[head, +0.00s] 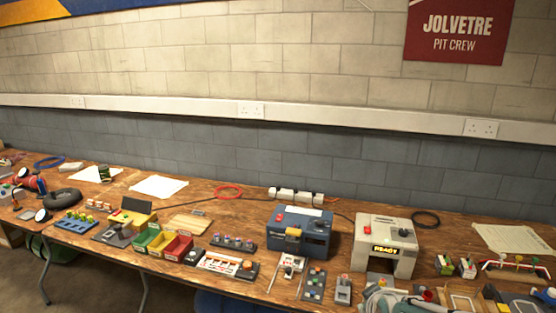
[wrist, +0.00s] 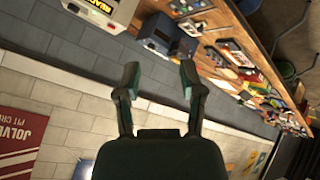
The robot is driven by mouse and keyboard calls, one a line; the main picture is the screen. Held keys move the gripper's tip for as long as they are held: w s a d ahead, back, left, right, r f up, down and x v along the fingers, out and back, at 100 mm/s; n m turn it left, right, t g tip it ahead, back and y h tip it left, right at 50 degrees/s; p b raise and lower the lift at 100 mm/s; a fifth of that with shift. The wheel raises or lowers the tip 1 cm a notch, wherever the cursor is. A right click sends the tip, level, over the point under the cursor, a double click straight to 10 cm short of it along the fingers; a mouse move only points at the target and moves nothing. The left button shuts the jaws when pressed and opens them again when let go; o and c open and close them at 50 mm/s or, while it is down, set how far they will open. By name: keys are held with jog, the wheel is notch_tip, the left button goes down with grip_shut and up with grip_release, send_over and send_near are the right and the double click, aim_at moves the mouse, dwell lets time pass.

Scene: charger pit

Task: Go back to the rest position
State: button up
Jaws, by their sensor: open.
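My gripper (wrist: 158,82) shows in the wrist view with its two dark fingers apart and nothing between them. It is held clear of the bench, with the block wall behind it. The wrist view is turned, so the bench runs along the upper right and the wall banner lies at the lower left. In the head view my gripper cannot be made out with certainty; grey arm parts of mine show at the bottom right edge.
A long wooden bench (head: 250,207) runs along the wall. It holds a blue machine (head: 300,232), a grey machine marked READY (head: 385,238), coloured bins (head: 160,240), white papers (head: 158,187) and several small items. A red banner (head: 459,32) hangs above.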

jog(key=s+a+r+m+g, duration=0.2)
jog(key=s+r+m, duration=0.1)
jog(key=s, duration=0.6)
jog(key=s+a+r+m+g+y, duration=0.1)
jog(key=s+a+r+m, duration=0.1)
jog(key=s+r, duration=0.3)
jog(key=s, duration=0.4)
jog(key=shift+s+a+m+g, duration=0.2)
jog(key=shift+a+m+g, duration=0.15)
jog(key=shift+m+g, duration=0.05)
